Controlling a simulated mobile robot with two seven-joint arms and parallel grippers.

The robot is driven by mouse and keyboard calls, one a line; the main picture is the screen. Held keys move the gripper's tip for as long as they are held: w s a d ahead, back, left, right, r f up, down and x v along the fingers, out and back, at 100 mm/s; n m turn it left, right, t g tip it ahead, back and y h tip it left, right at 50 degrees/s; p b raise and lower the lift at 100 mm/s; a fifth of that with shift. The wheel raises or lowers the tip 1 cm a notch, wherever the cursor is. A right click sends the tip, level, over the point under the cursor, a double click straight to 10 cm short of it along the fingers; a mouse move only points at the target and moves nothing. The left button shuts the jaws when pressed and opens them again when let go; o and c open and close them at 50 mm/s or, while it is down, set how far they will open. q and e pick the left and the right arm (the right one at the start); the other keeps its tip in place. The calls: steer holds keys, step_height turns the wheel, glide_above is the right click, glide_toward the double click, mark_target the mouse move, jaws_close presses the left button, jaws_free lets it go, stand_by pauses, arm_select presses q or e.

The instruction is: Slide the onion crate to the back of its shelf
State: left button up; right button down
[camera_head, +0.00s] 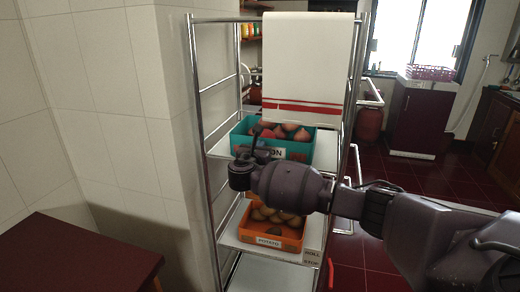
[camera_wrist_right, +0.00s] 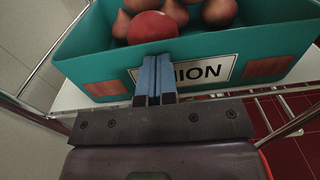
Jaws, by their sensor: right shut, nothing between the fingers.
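The teal onion crate (camera_head: 320,153) stands on the upper shelf board (camera_head: 221,147) of a metal rack, holding several onions and a red round item. Its label reads ONION, and the front wall (camera_wrist_right: 110,69) also shows in the right wrist view. My right gripper (camera_head: 255,140) is in front of the crate's left part, partly covering the label. In the right wrist view its two blue fingers (camera_wrist_right: 155,78) are together, pointing at the crate's front wall. They hold nothing; whether they touch the wall I cannot tell. My left gripper is in neither view.
An orange potato crate (camera_head: 290,236) sits on the shelf below, under my right arm. A white towel with red stripes (camera_head: 310,60) hangs above the onion crate. Rack posts (camera_head: 199,110) flank the shelf. A dark red table (camera_head: 80,255) is at lower left.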

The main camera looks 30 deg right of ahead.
steer(key=shift+x, duration=1.5)
steer(key=shift+s+a, duration=0.1)
